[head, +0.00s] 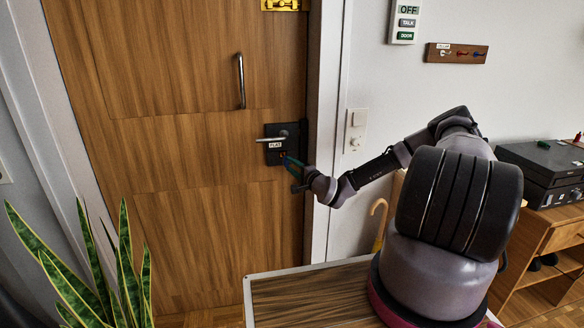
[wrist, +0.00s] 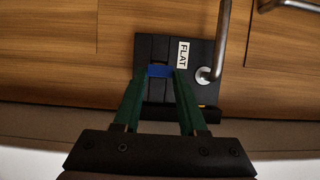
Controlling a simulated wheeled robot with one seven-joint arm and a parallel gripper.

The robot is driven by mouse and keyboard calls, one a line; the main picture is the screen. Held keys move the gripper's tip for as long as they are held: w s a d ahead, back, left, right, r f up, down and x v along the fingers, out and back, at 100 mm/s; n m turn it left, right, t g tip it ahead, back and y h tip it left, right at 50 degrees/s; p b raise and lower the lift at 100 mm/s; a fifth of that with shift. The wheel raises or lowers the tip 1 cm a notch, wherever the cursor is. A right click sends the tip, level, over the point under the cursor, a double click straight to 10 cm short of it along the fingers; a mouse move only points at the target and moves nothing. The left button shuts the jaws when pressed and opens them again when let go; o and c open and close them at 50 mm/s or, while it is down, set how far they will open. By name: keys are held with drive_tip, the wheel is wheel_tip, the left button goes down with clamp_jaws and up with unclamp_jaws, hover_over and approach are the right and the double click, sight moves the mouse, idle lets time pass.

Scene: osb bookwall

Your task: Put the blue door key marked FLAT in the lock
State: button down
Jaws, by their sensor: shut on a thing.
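The door lock is a dark plate (head: 270,130) with a lever handle and a white label marked FLAT (head: 275,145); the plate (wrist: 152,48) and label (wrist: 182,54) also show in the wrist view. My gripper (head: 287,162) is at the lower part of the plate. In the wrist view its green fingers (wrist: 160,77) are shut on the blue key (wrist: 159,70), seen as a small blue piece between the fingertips. The key is in front of the plate, beside the label. Its far end and the keyhole are hidden, so I cannot tell whether it is inside.
A wooden rack (head: 440,55) with small coloured keys hangs on the wall. The lever handle (wrist: 222,45) is close to the right finger. A long door pull (head: 240,82) is above. A leafy plant (head: 75,275) stands lower left. A wooden-topped surface (head: 310,295) is below my arm.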

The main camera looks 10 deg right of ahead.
drive_tip(key=shift+w, duration=1.35)
drive_tip(key=shift+c, duration=1.9)
unclamp_jaws()
drive_tip(key=v, duration=1)
drive_tip(key=shift+s+d, duration=0.15)
drive_tip(key=shift+s, duration=0.15)
drive_tip(key=shift+f, duration=0.1)
